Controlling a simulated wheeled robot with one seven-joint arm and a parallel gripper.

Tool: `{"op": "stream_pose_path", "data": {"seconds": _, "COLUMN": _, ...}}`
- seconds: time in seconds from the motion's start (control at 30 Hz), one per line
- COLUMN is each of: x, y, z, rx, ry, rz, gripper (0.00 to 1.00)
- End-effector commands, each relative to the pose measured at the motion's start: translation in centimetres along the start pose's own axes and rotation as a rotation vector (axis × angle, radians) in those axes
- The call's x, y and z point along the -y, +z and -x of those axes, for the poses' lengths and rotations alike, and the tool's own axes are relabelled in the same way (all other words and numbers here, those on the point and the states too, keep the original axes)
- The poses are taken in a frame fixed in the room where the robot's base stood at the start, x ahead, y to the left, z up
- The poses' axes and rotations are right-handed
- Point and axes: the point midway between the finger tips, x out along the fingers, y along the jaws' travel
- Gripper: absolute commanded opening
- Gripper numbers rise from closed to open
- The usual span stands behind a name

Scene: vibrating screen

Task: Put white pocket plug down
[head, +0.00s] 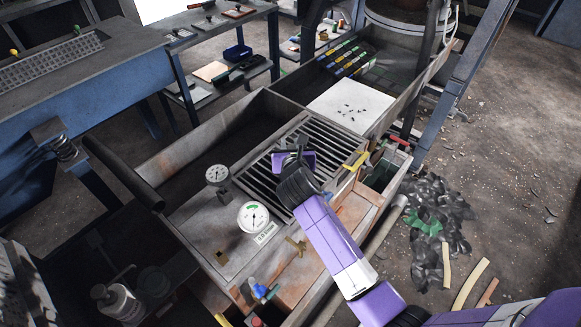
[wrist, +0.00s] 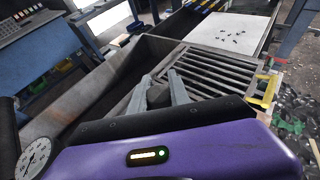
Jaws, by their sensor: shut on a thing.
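My gripper (head: 296,146) is over the slatted metal grate (head: 262,174) of the vibrating screen in the head view. The grate (wrist: 205,72) is beyond and to the right of the fingers in the wrist view. I cannot tell whether the held piece touches anything below.
A white panel (head: 350,106) with small dark bits lies behind the grate. Two round gauges (head: 253,216) stand on the front deck. A yellow handle (head: 355,161) is at the grate's right edge. A deep, mostly empty trough (head: 215,135) is on the left.

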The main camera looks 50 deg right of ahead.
Motion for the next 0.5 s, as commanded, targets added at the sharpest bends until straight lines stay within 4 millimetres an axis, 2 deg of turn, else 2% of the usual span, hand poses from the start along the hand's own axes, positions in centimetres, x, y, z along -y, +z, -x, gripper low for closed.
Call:
{"op": "stream_pose_path", "data": {"seconds": 0.03, "x": 0.1, "y": -1.4, "z": -0.5, "rx": -0.004, "ry": -0.001, "rz": 0.004, "gripper": 0.0}}
{"op": "stream_pose_path", "data": {"seconds": 0.13, "x": 0.1, "y": -3.2, "z": -1.3, "rx": -0.002, "ry": -0.002, "rz": 0.002, "gripper": 0.0}}
{"op": "stream_pose_path", "data": {"seconds": 0.4, "x": 0.1, "y": -5.4, "z": -2.2, "rx": 0.0, "ry": -0.001, "rz": 0.001, "gripper": 0.0}}
{"op": "stream_pose_path", "data": {"seconds": 0.5, "x": 0.1, "y": -6.8, "z": -2.8, "rx": -0.002, "ry": -0.001, "rz": 0.002, "gripper": 0.0}}
